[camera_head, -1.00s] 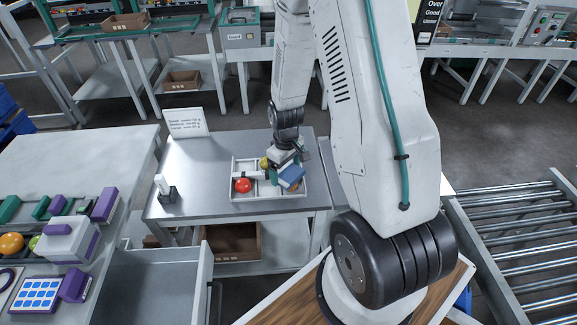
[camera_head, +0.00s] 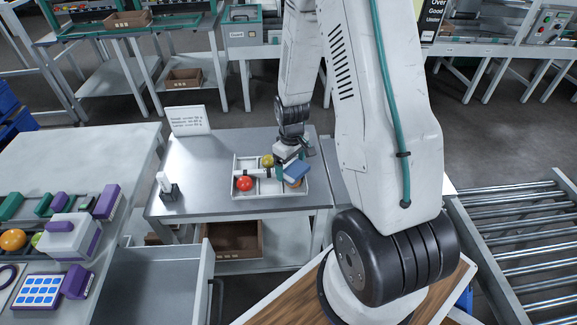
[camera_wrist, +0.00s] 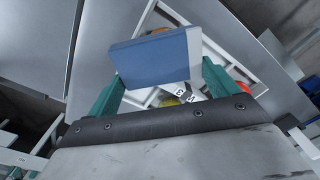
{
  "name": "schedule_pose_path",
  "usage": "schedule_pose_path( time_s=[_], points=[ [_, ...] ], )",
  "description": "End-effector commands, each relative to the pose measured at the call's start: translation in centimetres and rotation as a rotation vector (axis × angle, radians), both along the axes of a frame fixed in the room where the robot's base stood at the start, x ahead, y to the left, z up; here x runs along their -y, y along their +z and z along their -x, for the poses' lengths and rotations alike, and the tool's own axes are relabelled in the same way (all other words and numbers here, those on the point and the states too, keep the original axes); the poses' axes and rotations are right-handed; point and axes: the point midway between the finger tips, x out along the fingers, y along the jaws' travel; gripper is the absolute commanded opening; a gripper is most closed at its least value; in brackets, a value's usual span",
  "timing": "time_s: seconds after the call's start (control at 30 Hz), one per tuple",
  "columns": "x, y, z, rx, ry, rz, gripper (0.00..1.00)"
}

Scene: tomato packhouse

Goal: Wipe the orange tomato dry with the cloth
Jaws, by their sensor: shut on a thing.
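My gripper (camera_head: 287,166) is shut on a folded blue cloth (camera_head: 297,171), above the right part of a white divided tray (camera_head: 236,170). The cloth fills the space between my green fingers in the wrist view (camera_wrist: 155,55). An orange tomato (camera_head: 296,184) lies in the tray's right part, just below the cloth and partly hidden by it. I cannot tell whether the cloth touches it. A red tomato (camera_head: 244,184) lies in the left part. A yellow-green tomato (camera_head: 267,161) lies at the back, beside my gripper.
The tray stands on a grey metal table (camera_head: 200,195). A small white card (camera_head: 189,121) stands at its back left and a small dark stand (camera_head: 169,191) at its left. Another orange fruit (camera_head: 12,240) is on the left bench. A roller conveyor (camera_head: 525,250) is at right.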

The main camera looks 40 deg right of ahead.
Motion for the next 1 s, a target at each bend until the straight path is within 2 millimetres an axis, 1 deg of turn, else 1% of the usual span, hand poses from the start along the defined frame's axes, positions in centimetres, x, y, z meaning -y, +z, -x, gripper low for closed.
schedule_pose_path(
  time_s=[0.13,0.47,1.0],
  points=[
    [0.5,0.0,-0.1,0.0,-0.001,0.0,0.65],
    [0.5,0.0,-0.1,0.001,0.0,0.0,0.65],
    [-1.7,0.0,0.3,0.0,0.001,0.0,0.65]
  ],
)
